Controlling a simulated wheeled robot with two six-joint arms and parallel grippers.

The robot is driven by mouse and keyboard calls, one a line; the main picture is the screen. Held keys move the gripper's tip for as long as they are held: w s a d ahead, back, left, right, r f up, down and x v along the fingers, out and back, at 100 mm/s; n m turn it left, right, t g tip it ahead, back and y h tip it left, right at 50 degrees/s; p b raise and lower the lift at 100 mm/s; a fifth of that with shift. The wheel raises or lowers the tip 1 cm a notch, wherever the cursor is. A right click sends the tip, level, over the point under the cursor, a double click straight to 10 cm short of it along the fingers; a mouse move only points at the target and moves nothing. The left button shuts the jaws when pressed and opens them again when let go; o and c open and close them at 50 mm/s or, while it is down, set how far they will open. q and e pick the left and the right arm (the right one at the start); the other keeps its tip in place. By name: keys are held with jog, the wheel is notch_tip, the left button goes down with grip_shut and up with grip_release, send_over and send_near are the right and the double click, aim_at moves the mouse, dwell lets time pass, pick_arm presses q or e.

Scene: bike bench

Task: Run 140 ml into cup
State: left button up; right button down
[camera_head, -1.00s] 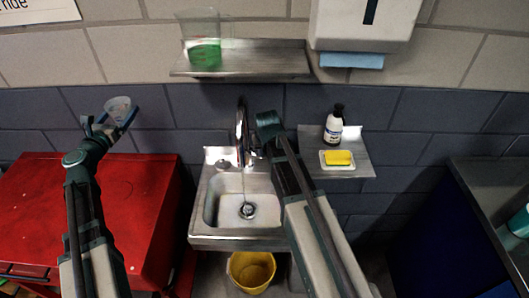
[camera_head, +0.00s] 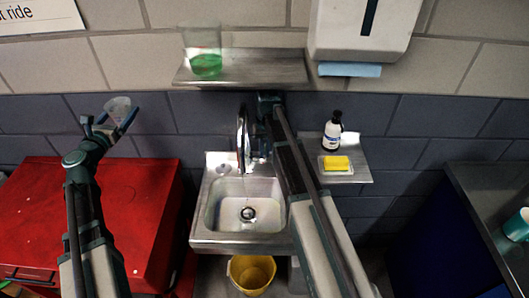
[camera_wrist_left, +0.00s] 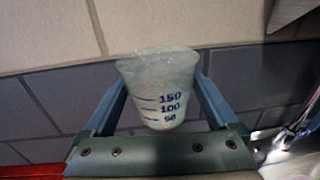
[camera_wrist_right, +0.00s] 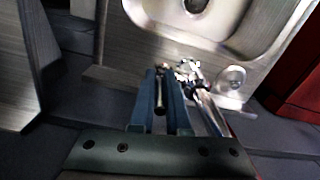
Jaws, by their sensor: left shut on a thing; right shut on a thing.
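A clear measuring cup (camera_wrist_left: 160,85) with blue marks 50, 100 and 150 is held upright in my left gripper (camera_head: 110,117), its fingers on either side. It is left of the sink, above the red cabinet. The cup's liquid level is hard to read. The metal tap (camera_head: 243,138) stands behind the sink basin (camera_head: 225,212), with no clear stream under its spout. My right gripper (camera_head: 268,98) is beside the tap on its right. In the right wrist view its fingers (camera_wrist_right: 160,72) are shut on a small metal tap handle (camera_wrist_right: 160,92).
A shelf (camera_head: 270,70) above the sink holds a clear container with green content (camera_head: 206,64). A side shelf (camera_head: 352,175) holds a bottle (camera_head: 332,131) and a yellow sponge (camera_head: 336,162). A red cabinet (camera_head: 130,200) stands left and a yellow bucket (camera_head: 251,275) below.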

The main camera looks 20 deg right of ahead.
jog(key=c, duration=0.9)
grip_release()
pick_arm(q)
jog(key=shift+r, duration=0.1)
pick_arm(e)
jog(key=shift+r, duration=0.1)
pick_arm(q)
jog(key=shift+r+p, duration=0.8)
jog(key=shift+p, duration=0.05)
pick_arm(e)
jog(key=shift+r, duration=0.8)
pick_arm(q)
jog(key=shift+r+p, duration=0.95)
pick_arm(e)
jog(key=shift+r, duration=0.95)
pick_arm(q)
jog(key=shift+r+p, duration=0.65)
pick_arm(e)
jog(key=s+a+r, duration=0.1)
jog(key=s+a, duration=0.3)
jog(key=s, duration=1.1)
jog(key=shift+s+a+r, duration=0.15)
jog(key=shift+a, duration=0.05)
